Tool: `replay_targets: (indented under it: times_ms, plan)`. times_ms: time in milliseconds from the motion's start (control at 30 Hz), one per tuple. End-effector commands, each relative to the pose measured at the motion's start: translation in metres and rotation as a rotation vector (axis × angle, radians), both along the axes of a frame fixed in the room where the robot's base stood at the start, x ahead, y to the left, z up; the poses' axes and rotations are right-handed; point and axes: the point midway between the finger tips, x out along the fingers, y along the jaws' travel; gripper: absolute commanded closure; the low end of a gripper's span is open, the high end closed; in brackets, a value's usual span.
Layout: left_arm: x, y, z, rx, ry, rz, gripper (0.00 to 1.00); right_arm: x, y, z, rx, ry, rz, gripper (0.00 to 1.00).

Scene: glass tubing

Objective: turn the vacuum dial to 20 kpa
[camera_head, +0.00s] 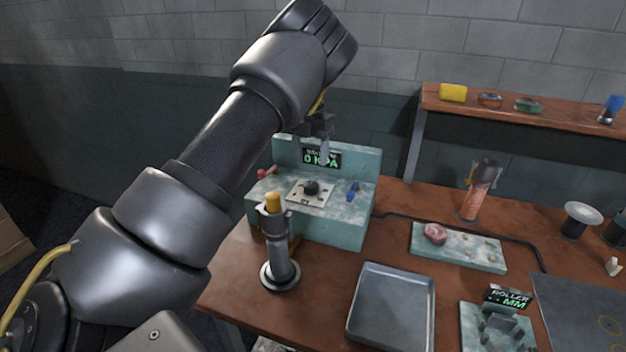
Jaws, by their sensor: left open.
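The vacuum unit is a pale green box (334,231) at the back left of the bench. Its display (322,158) reads 0 KPA. The black vacuum dial (311,187) sits on a light square plate (325,199) on the unit's top. My left gripper (318,150) is above and behind the dial, pointing down, open and apart from it. It partly covers the display's label. My left arm fills the left and middle of the view. My right gripper is out of view.
A red lever (267,173) and a blue part (353,189) flank the dial. A grey tray (391,312) and a green board (470,252) lie to the right.

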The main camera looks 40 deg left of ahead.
Motion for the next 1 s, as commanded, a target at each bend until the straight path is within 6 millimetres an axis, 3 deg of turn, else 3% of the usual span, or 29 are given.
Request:
replay_targets:
  times_ms: [300,500,900,1000]
  plan:
    - [0.000,-0.002,-0.060,0.000,0.005,-0.002,0.41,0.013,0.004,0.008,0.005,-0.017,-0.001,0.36]
    - [0.001,-0.002,-0.083,-0.001,0.003,-0.004,0.41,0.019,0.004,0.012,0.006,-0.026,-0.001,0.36]
    - [0.002,-0.003,-0.091,0.000,0.001,-0.005,0.41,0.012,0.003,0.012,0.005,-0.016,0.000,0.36]
    - [0.002,-0.003,-0.091,0.000,0.001,-0.005,0.54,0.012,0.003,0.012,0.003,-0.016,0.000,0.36]
